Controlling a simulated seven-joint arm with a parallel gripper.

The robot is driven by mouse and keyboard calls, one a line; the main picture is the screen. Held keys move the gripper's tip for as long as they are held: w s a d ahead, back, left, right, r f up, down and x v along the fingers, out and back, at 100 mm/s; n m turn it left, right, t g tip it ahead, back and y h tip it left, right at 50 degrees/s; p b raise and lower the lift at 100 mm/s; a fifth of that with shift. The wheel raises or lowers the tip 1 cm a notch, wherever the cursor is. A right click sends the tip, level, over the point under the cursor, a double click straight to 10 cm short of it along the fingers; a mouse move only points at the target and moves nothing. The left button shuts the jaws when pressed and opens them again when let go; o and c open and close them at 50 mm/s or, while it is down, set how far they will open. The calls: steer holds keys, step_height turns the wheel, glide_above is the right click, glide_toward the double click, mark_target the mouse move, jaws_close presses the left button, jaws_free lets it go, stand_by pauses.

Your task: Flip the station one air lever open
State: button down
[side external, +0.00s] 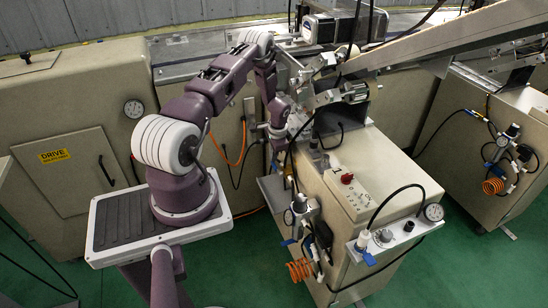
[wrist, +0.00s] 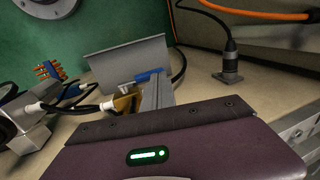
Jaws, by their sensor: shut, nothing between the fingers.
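In the wrist view, my gripper (wrist: 156,92) is shut and empty, its grey fingers pointing away from the camera. A blue lever (wrist: 150,75) shows just beyond the fingertips, in front of a grey metal plate (wrist: 120,60). I cannot tell whether the fingers touch it. In the side view, blue levers show on the left side of the station cabinet (side external: 290,242) and on its front shelf (side external: 369,258). I cannot tell which one the wrist view shows. My gripper there is down at the cabinet's left side, its fingertips hidden.
A black connector with a cable (wrist: 230,62) stands right of my fingers. Green floor is open in front.

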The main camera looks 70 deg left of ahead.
steer(key=a+r+v, duration=0.1)
steer(key=a+v, duration=0.2)
steer(key=v, duration=1.1)
steer(key=w+d+r+t, duration=0.1)
steer(key=w+d+r, duration=0.1)
steer(key=d+r, duration=0.45)
steer(key=w+d+r+t, duration=0.15)
steer(key=d+r, duration=0.25)
steer(key=r, duration=0.5)
steer(key=s+d+r, duration=0.3)
steer(key=d+r, duration=0.7)
steer(key=d, duration=0.3)
steer(key=s+d+r+t+h, duration=0.1)
steer(key=s+d+r, duration=0.1)
steer(key=s+d, duration=0.6)
steer(key=s+d+r+t+h, duration=0.1)
steer(key=s+d+r+t, duration=0.1)
steer(key=s+d, duration=0.6)
steer(key=shift+s+r+h, duration=0.25)
steer(key=shift+s+h, duration=0.15)
steer(key=shift+s, duration=0.55)
steer(key=c, duration=2.2)
jaws_free()
